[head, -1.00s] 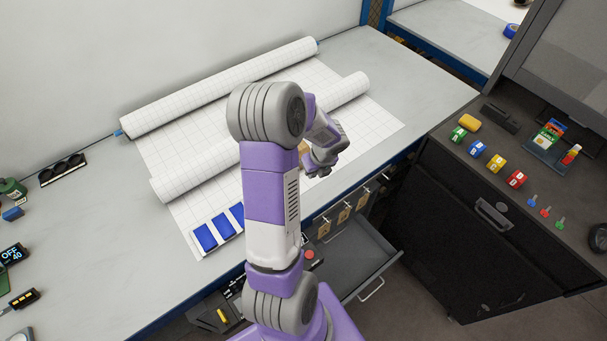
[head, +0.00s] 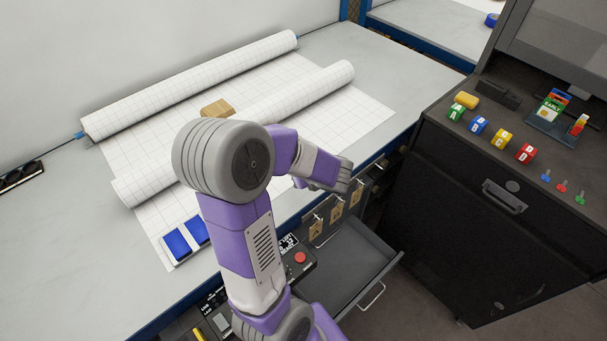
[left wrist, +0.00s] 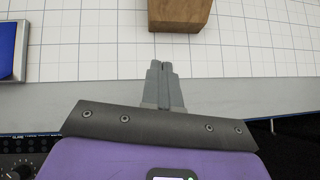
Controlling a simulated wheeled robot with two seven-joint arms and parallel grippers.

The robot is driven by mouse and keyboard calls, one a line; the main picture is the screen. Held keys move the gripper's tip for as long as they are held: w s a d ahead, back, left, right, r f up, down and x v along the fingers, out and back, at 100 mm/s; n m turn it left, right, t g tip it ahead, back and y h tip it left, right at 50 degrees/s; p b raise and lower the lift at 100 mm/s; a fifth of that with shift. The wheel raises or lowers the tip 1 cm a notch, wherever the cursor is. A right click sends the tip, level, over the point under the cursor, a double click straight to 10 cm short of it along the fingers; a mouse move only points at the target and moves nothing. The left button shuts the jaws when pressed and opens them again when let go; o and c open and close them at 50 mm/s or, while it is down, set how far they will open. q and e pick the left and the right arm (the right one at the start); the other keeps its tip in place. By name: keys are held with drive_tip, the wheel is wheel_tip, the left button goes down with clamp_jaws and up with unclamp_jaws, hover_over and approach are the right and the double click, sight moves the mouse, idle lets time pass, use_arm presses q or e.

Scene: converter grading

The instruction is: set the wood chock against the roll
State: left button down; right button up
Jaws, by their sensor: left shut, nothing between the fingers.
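A brown wood block (left wrist: 180,14), seemingly the chock, sits on the gridded sheet at the top of the left wrist view; my arm hides that spot in the head view. A tan block (head: 218,108) lies behind the front paper roll (head: 310,90), between it and the back roll. My left gripper (left wrist: 165,66) is shut and empty, its tips just short of the brown block and apart from it. In the head view its wrist is near the bench's front edge, fingers unclear. My right gripper is out of view.
The back roll (head: 190,85) lies along the wall side of the bench. Blue tiles (head: 178,244) lie on the sheet's near left corner. An open drawer (head: 345,270) and hanging tags (head: 336,218) are below the front edge. A dark cabinet (head: 490,200) stands right.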

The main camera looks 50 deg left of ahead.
use_arm(q)
drive_tip(key=b+x, duration=0.1)
drive_tip(key=x, duration=0.3)
drive_tip(key=shift+s+f, duration=0.1)
drive_tip(key=shift+f, duration=0.1)
drive_tip(key=shift+a+r, duration=0.15)
drive_tip(key=shift+a, duration=1.1)
drive_tip(key=shift+w+a, duration=0.2)
drive_tip(key=shift+a, duration=0.5)
drive_tip(key=shift+a+r, duration=0.1)
drive_tip(key=shift+a, duration=0.85)
